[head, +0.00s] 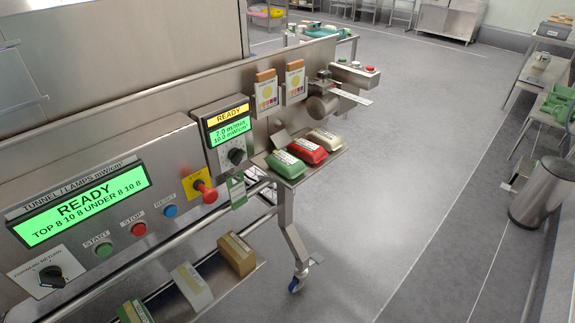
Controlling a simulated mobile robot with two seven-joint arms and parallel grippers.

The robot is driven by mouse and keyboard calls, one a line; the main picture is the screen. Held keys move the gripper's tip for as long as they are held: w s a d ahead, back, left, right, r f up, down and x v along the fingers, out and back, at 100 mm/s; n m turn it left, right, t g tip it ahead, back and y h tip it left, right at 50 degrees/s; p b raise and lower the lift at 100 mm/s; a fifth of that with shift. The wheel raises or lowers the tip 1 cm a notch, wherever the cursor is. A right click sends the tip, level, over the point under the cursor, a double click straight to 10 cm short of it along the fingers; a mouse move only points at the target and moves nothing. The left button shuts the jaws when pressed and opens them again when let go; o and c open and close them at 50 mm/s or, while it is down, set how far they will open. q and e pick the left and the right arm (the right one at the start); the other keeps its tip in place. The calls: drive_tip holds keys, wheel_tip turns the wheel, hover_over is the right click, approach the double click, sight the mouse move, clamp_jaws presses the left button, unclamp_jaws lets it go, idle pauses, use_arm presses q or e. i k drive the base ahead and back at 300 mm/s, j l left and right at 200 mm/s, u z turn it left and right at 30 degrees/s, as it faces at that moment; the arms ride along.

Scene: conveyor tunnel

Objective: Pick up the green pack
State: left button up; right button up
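A green pack (287,164) lies on a small metal shelf (292,183) that sticks out from the machine's side. It has a white label and is the nearest of three packs in a row. A red pack (307,150) lies just beyond it, and a cream pack (325,138) beyond that. Neither of my grippers shows in the head view.
The control panel (112,228) with green displays and a red emergency knob (206,192) is at the left. Boxes, including a brown carton (236,254), stand on a low shelf below. A metal bin (541,194) stands at the right. The floor between is clear.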

sight(289, 167)
drive_tip(key=i+l, duration=0.15)
drive_tip(key=l, duration=0.15)
drive_tip(key=i+l+u, duration=0.15)
drive_tip(key=l, duration=0.15)
drive_tip(key=i+l, duration=0.15)
drive_tip(key=l, duration=0.2)
drive_tip(key=i+l+u, duration=0.15)
drive_tip(key=l, duration=0.15)
drive_tip(key=i+l, duration=0.1)
drive_tip(key=l, duration=0.25)
drive_tip(key=u, duration=0.05)
